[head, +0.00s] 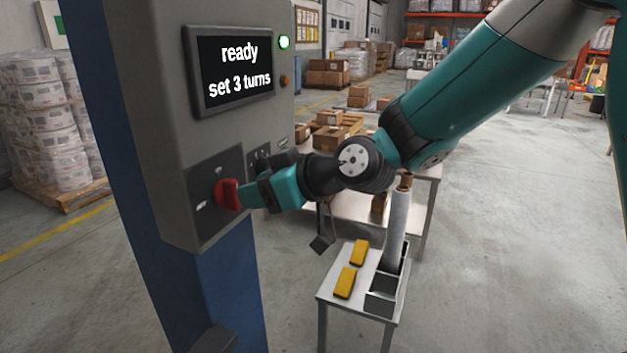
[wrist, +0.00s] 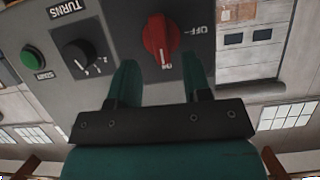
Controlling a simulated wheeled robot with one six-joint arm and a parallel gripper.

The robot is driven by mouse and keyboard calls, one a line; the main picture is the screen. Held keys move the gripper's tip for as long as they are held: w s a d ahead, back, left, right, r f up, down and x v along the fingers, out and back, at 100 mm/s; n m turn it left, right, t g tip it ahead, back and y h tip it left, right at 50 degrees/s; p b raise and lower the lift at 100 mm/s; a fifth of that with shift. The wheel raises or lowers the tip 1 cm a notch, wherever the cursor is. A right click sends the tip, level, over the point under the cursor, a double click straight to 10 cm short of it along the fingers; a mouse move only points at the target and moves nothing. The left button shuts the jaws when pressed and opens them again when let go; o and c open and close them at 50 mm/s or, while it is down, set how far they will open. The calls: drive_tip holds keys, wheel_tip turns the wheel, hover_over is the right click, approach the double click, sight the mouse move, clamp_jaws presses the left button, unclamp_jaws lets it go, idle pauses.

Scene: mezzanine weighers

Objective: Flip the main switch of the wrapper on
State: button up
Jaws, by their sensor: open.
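The main switch is a red rotary knob (head: 227,194) low on the front of the grey control box (head: 160,130). In the wrist view, which shows the panel upside down, the red knob (wrist: 159,38) lies along the picture's vertical. Its lower end points at the "On" label, and "OFF" is to its right. My gripper (head: 246,196) is at the panel, close to the knob. In the wrist view my gripper (wrist: 161,70) is open, a finger on either side of the knob's lower end, with gaps showing. Nothing is held.
The box's screen (head: 238,72) reads "ready, set 3 turns", with a green lamp (head: 284,42) lit. A black TURNS dial (wrist: 82,55) and green START button (wrist: 33,58) sit beside the switch. A small table (head: 330,288) with yellow blocks (head: 346,282) stands below my arm.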

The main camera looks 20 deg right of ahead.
drive_tip(key=b+v, duration=0.1)
drive_tip(key=v, duration=1.2)
drive_tip(key=shift+b, duration=0.3)
drive_tip(key=s+f+m+g+h+p, duration=0.1)
drive_tip(key=s+f+g+h+p, duration=0.1)
drive_tip(key=s, duration=0.6)
drive_tip(key=s+f+m+g+h+p, duration=0.1)
drive_tip(key=s+g+h, duration=0.3)
drive_tip(key=s, duration=0.5)
drive_tip(key=f+g+p, duration=0.1)
drive_tip(key=g, duration=0.1)
drive_tip(key=shift+s+f+m+g+p, duration=0.25)
drive_tip(key=shift+m+g+p, duration=0.05)
drive_tip(key=shift+m+g, duration=0.1)
drive_tip(key=shift+d, duration=0.25)
